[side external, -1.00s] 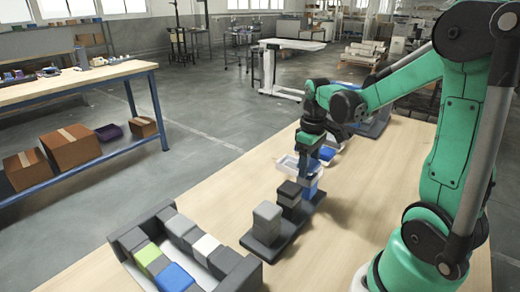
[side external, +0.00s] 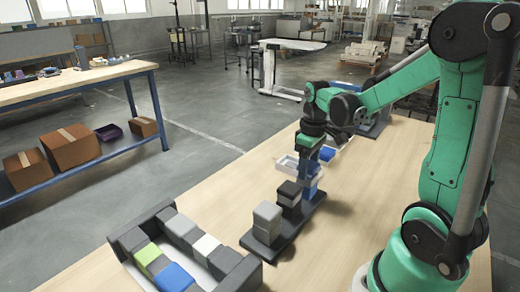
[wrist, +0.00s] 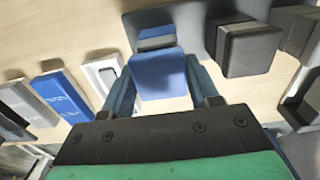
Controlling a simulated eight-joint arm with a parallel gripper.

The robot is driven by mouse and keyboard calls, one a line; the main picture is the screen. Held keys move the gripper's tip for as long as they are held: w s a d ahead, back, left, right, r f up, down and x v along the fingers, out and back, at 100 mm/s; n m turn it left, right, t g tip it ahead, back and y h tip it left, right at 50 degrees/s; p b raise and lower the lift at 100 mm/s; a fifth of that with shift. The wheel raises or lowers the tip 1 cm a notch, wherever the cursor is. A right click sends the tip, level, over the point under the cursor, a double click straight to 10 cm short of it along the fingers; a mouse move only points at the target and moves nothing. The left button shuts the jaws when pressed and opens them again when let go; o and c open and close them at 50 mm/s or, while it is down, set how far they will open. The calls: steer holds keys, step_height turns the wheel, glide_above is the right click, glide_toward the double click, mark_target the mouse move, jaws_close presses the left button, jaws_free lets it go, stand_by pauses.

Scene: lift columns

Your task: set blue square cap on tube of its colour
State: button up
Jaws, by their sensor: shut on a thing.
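My gripper (side external: 309,180) points down over the far end of a dark base plate (side external: 275,243). Its fingers are shut on the blue square cap, whose bright blue face (wrist: 158,78) shows between them in the wrist view. A blue column part with a dark band (wrist: 155,38) shows just beyond that face, and I take it for the blue tube. The cap is lined up with it, but I cannot tell whether the two touch. In the side view the fingers partly hide both. A black column (side external: 289,194) and a grey column (side external: 267,217) stand on the same plate.
A dark-walled rack (side external: 240,275) with green, blue, white and grey blocks stands at the front left. The black column is close beside my fingers.

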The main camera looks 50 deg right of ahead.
steer(key=shift+f, duration=0.3)
stand_by(0.6)
steer(key=o, duration=1.5)
steer(key=shift+c, duration=0.2)
steer(key=shift+r, duration=0.15)
steer(key=shift+r, duration=3.65)
